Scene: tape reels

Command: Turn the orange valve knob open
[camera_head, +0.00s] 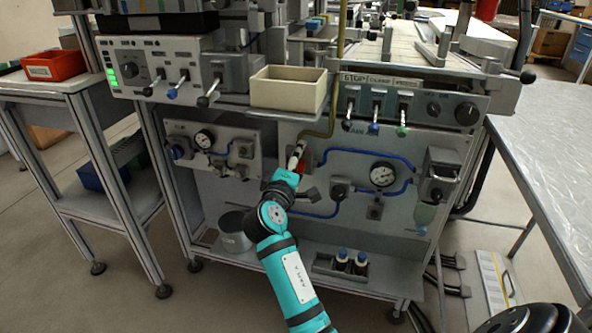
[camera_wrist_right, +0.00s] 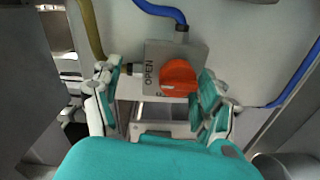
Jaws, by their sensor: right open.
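The orange valve knob (camera_wrist_right: 179,78) sits on a grey valve block (camera_wrist_right: 150,54) marked OPEN in the right wrist view. A blue hose enters the block at its top and a fitting sits on its left. In the head view a small part of the orange knob (camera_head: 301,165) shows beside my gripper. My right gripper (camera_wrist_right: 160,92) is open, with one finger left of the block and the other close to the right of the knob. I cannot tell whether that finger touches it. In the head view the right gripper (camera_head: 296,158) is at the panel. My left gripper is not in view.
A beige bin (camera_head: 288,92) stands on the ledge above the valve. A pressure gauge (camera_head: 383,174) and blue hoses are on the panel to the right. A yellow pipe (camera_head: 335,75) runs down near the valve. Small bottles stand on the shelf below.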

